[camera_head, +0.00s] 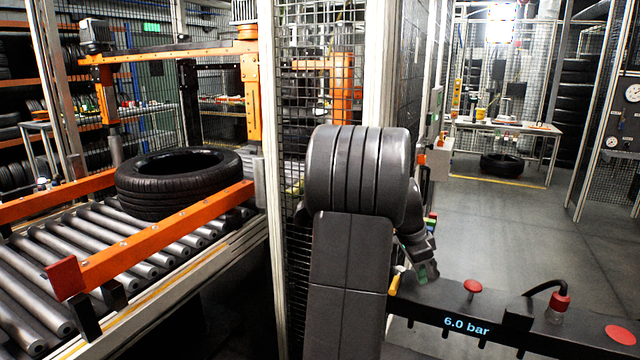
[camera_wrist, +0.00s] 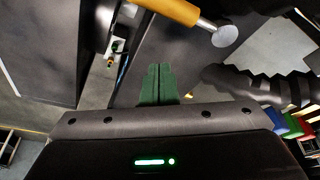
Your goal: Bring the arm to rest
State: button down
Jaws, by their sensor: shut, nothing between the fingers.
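My arm rises in the middle of the camera_head view, its dark grey links folded up in front of the mesh fence. My gripper (camera_head: 427,272) hangs to the right of the arm, pointing down near the left part of a dark panel. In the camera_wrist view its two green fingers (camera_wrist: 157,85) lie side by side with only a thin seam between them. The gripper is shut and empty. The arm links hide part of the fence and the panel's left end.
The dark panel (camera_head: 500,322) carries red knobs and a "6.0 bar" display. A yellow-orange handle (camera_wrist: 165,8) is close to the fingers. Open floor (camera_head: 530,230) spreads at right.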

jog(key=n, duration=0.1)
jog(key=w+d+n+t+p, duration=0.1)
jog(key=n, duration=0.1)
jog(key=d+f+n+p, duration=0.1)
jog(key=n, duration=0.1)
jog(key=shift+w+t, duration=0.2)
jog(key=shift+t, duration=0.2)
jog(key=n+p, duration=0.1)
jog(key=w+d+n+p, duration=0.1)
jog(key=n, duration=0.1)
jog(key=w+n+t+y+p, duration=0.1)
jog(key=p, duration=0.1)
jog(key=shift+d+r, duration=0.1)
jog(key=shift+d, duration=0.15)
jog(key=shift+w+d+n+y+p, duration=0.1)
jog(key=shift+w+n+y+p, duration=0.1)
jog(key=shift+w+n+p, duration=0.3)
jog(key=shift+w+d+n+y+p, duration=0.15)
jog(key=shift+n+y+p, duration=0.1)
jog(key=shift+n, duration=0.45)
jog(key=shift+a, duration=0.1)
